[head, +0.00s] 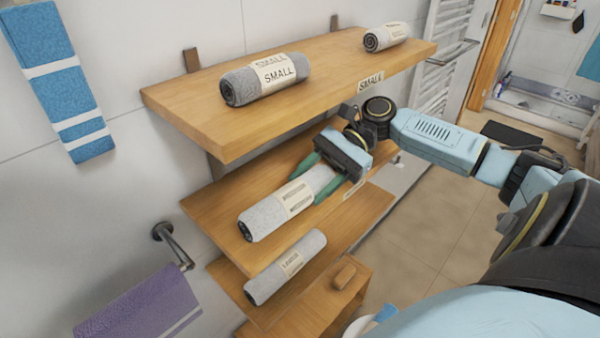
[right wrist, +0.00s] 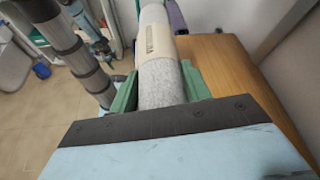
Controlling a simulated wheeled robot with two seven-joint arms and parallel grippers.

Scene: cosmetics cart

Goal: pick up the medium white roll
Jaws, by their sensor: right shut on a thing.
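The medium white roll (head: 268,215) is a light grey-white rolled towel with a cream paper band, at the middle shelf (head: 215,203). My right gripper (head: 318,178) is shut on its right end, with a green finger on each side. In the right wrist view the roll (right wrist: 160,85) runs away from me between the green fingers. I cannot tell whether the roll touches the shelf.
The top shelf (head: 190,112) holds grey rolls marked SMALL (head: 265,79), one at its far right end (head: 386,37). A lower shelf bears a light roll (head: 286,267). A blue towel (head: 58,80) and a purple towel (head: 140,305) hang at left.

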